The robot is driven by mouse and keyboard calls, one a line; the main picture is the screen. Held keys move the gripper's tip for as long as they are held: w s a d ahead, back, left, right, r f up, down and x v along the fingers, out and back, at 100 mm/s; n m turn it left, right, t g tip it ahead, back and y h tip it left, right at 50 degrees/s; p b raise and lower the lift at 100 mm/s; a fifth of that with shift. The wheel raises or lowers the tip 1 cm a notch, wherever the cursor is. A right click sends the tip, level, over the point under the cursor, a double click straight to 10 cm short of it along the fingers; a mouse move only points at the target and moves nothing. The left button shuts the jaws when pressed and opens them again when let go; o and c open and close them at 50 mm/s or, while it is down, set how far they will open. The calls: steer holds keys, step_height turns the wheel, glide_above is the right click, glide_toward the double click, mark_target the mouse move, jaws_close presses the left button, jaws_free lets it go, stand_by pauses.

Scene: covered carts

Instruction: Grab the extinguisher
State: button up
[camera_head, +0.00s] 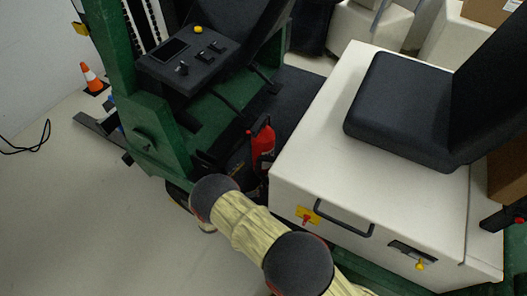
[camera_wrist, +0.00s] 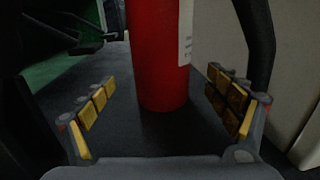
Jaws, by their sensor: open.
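The red extinguisher (camera_head: 262,146) stands on the dark floor of the green forklift, against the front of the white seat box. Its upper part and black top show in the head view; my arm is close in front of it. In the wrist view the red cylinder (camera_wrist: 160,52) stands upright, with a white label at its right and its base on the dark floor. My gripper (camera_wrist: 165,105) is open, with yellow-padded fingers to the left and right of the cylinder's lower part. Gaps show on both sides, and no pad visibly touches it. Its top is out of the wrist view.
The white seat box (camera_head: 330,160) with a black handle is close on the right. A black hose-like part (camera_wrist: 258,45) curves down at right in the wrist view. An orange cone (camera_head: 91,78) stands at far left.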

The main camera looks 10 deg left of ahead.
mark_target(257, 169)
steer(key=b+x, duration=0.1)
steer(key=x, duration=0.3)
steer(key=shift+d, duration=0.2)
steer(key=shift+c, duration=1.1)
steer(key=c, duration=1.9)
steer(key=shift+w+a+r, duration=0.1)
steer(key=shift+a+r, duration=0.05)
steer(key=shift+c, duration=0.3)
steer(key=shift+r, duration=0.1)
